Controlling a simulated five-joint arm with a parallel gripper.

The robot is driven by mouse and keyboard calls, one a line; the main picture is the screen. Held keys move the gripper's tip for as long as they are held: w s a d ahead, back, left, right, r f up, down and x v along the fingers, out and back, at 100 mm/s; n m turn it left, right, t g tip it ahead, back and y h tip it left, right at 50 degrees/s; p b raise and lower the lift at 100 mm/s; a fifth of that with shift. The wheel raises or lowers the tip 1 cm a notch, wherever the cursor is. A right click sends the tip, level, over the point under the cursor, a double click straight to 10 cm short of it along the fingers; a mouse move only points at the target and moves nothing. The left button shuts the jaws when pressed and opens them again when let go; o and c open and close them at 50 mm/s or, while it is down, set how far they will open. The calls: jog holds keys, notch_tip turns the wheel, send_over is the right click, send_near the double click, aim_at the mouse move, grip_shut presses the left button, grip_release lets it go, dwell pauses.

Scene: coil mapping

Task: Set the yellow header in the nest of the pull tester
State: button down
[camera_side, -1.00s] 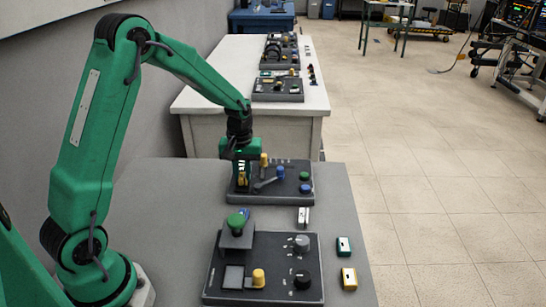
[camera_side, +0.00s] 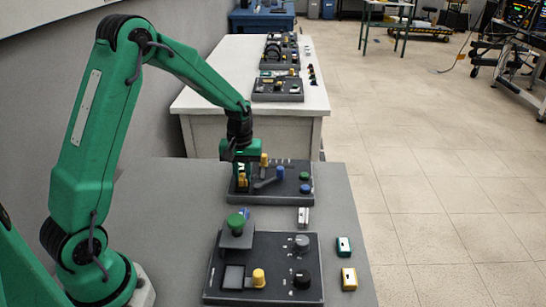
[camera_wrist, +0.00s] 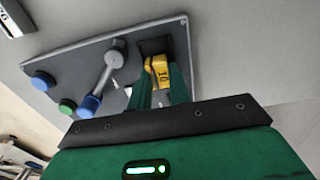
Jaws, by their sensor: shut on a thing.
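My gripper (camera_wrist: 164,78) is shut on the yellow header (camera_wrist: 160,70), which carries dark markings. The header also shows low between my fingers in the side view (camera_side: 242,181). The pull tester (camera_side: 297,191) is the dark panel at the far end of the grey table, with a grey lever tipped in blue. Its nest (camera_wrist: 154,45) looks like the dark square recess just beyond the header in the wrist view. My gripper is over the panel's left part in the side view. My fingers partly hide the nest, and I cannot tell whether the header touches it.
A yellow knob (camera_side: 264,159) stands close behind my gripper; blue and green buttons (camera_side: 305,182) are at the panel's right. A nearer panel (camera_side: 272,244) holds knobs and a green button. White, teal (camera_side: 343,246) and yellow-white (camera_side: 349,279) blocks lie at right.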

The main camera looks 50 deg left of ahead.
dwell(0.4)
jog(key=c, duration=0.7)
grip_release()
jog(key=shift+c, duration=0.2)
jog(key=shift+r, duration=0.2)
jog(key=shift+r, duration=3.3)
jog(key=shift+r, duration=0.1)
jog(key=shift+s+d+r, duration=0.1)
jog(key=shift+s+r, duration=0.05)
jog(key=shift+r, duration=0.05)
jog(key=s+d+r+m+t, duration=0.35)
jog(key=s+d+r, duration=0.25)
jog(key=s+r, duration=0.3)
jog(key=s+d+r+m+t, duration=0.1)
jog(key=s+d+r+m, duration=0.1)
jog(key=s, duration=0.4)
jog(key=s+d+r+m+t, duration=0.1)
jog(key=s+d+r+m, duration=0.1)
jog(key=s, duration=0.4)
jog(key=shift+d+m, duration=0.2)
jog(key=shift+m, duration=0.55)
